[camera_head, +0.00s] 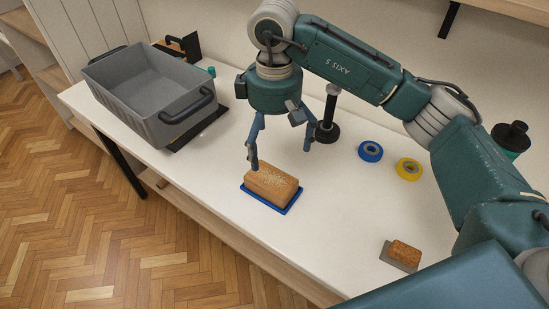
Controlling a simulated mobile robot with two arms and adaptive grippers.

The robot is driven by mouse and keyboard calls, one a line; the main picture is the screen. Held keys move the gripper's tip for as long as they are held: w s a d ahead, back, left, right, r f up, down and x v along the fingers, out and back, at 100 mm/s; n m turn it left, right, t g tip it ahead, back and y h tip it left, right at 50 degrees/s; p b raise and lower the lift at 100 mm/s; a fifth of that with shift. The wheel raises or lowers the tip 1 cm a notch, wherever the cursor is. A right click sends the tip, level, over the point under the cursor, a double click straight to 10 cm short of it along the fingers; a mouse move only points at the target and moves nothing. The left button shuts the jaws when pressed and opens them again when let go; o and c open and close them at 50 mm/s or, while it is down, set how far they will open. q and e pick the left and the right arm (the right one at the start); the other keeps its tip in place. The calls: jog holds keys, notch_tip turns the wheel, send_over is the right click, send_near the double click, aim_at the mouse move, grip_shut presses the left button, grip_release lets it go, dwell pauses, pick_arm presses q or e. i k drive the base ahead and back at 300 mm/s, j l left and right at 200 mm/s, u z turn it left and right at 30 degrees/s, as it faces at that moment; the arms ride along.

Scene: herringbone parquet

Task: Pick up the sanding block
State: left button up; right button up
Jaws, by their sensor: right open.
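A tan, grainy block (271,183) lies on a flat blue base (289,208) near the front edge of the white table (330,240). A smaller brown block (405,251) sits on a thin grey plate at the lower right. I cannot tell for sure which is the sanding block. My right gripper (281,156) points down over the tan block with its fingers spread and nothing between them. Its left fingertip is in front of the block's upper left end in the picture; I cannot tell whether it touches. My left gripper is not in view.
A grey handled bin (146,88) stands at the left end, with a brown and black item (184,45) behind it. Blue tape (370,151), yellow tape (408,169) and a black upright tool (328,116) are to the right. The table between the tape and blocks is clear.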

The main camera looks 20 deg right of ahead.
aim_at(403, 256)
jog(key=k, duration=1.5)
